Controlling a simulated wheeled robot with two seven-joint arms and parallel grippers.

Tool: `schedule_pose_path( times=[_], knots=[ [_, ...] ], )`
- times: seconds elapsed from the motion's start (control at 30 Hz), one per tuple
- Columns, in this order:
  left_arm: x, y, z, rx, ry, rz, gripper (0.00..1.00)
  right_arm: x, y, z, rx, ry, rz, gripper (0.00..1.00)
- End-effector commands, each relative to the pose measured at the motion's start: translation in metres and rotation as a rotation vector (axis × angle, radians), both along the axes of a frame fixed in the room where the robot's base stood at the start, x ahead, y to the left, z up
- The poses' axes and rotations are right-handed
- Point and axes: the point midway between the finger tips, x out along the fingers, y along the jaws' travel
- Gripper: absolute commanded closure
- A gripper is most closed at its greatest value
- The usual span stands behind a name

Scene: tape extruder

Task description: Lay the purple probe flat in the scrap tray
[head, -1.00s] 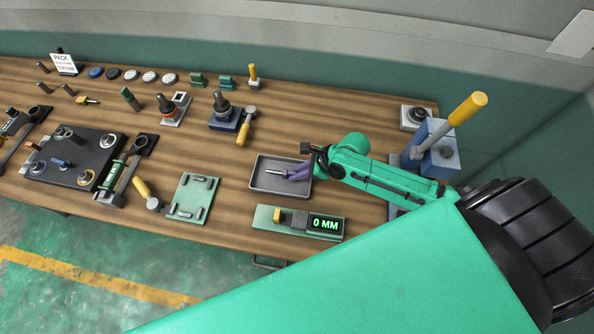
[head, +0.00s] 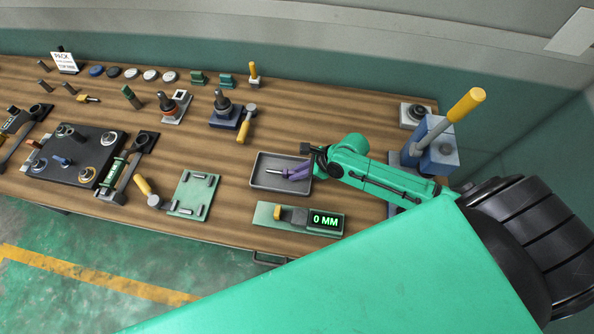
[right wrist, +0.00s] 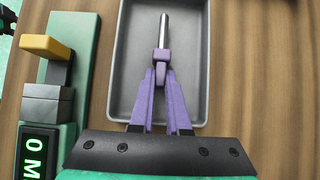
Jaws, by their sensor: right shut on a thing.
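The purple probe, a silver rod (right wrist: 165,30) with a purple block, shows in the right wrist view and also in the head view (head: 273,171). My right gripper (right wrist: 160,75) has purple fingers shut on the block; it shows in the head view too (head: 290,173). The rod points away from the fingers, over the grey scrap tray (right wrist: 195,112). The tray also shows in the head view (head: 265,187), with the probe inside its outline. I cannot tell whether the probe touches the tray floor. My left gripper is not in view.
A green gauge reading 0 MM (head: 325,221) stands just in front of the tray. A blue lever press (head: 440,160) with a yellow handle stands to the right.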

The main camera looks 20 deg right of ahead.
Motion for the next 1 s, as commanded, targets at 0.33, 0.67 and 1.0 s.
schedule_pose_path(
  times=[0.33, 0.67, 1.0],
  knots=[
    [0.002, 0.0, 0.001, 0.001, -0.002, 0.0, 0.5, 0.0, 0.0, -0.002, 0.0, 0.0, 0.0, 1.0],
    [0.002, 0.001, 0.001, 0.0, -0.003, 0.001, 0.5, 0.0, 0.0, -0.002, 0.0, 0.0, 0.0, 0.51],
    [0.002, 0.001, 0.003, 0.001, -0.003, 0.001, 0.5, -0.011, -0.016, 0.021, -0.004, 0.001, 0.002, 0.51]
  ],
)
